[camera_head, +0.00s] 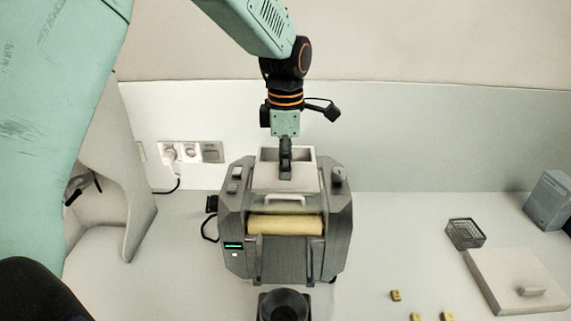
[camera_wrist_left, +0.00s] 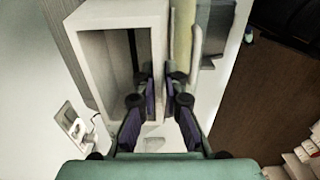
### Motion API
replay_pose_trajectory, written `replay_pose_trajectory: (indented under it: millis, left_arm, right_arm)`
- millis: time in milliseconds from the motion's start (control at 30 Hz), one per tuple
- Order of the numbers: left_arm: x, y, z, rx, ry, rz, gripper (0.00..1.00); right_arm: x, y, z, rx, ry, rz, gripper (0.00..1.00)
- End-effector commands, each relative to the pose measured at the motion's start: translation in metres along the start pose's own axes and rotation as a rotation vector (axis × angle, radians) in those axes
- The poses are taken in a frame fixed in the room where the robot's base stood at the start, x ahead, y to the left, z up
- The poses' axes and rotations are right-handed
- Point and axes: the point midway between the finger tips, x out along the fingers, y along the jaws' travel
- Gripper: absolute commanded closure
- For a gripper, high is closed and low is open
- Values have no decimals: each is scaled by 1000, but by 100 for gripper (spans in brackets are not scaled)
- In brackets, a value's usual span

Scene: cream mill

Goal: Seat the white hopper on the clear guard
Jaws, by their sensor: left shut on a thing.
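The white hopper (camera_head: 265,177), an open rectangular box, is at the top of the grey mill (camera_head: 235,215), upright. My left gripper (camera_head: 286,165) comes down from above and is shut on the hopper's near wall. In the left wrist view, the hopper (camera_wrist_left: 77,50) shows its open mouth, and the gripper's fingers (camera_wrist_left: 167,90) close around its wall. The clear guard (camera_head: 287,207) shows just below the hopper, above the yellow roller (camera_head: 285,225). Whether the hopper touches the guard is hard to tell. My right gripper is not in view.
A black cup (camera_head: 284,305) stands before the mill. A wire basket (camera_head: 465,233), a white lidded box (camera_head: 515,280), a grey box (camera_head: 550,200) and small yellow cubes (camera_head: 396,295) are at right. A wall socket (camera_head: 190,152) with a plug is behind left.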

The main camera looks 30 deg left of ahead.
Motion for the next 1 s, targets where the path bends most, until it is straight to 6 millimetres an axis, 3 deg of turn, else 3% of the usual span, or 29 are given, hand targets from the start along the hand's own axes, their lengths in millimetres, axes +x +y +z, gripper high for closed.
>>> replay_pose_trajectory:
  millis: [567, 600, 900, 1000]
  left_arm:
    - [3, 0, 0, 0, 0, 0, 100]
    - [4, 0, 0, 0, 0, 0, 89]
    - [4, 0, 0, 0, 0, 0, 64]
    - [4, 0, 0, 0, 0, 0, 64]
  right_arm:
    - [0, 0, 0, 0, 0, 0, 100]
    - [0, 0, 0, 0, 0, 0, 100]
    - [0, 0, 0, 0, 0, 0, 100]
    - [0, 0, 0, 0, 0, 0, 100]
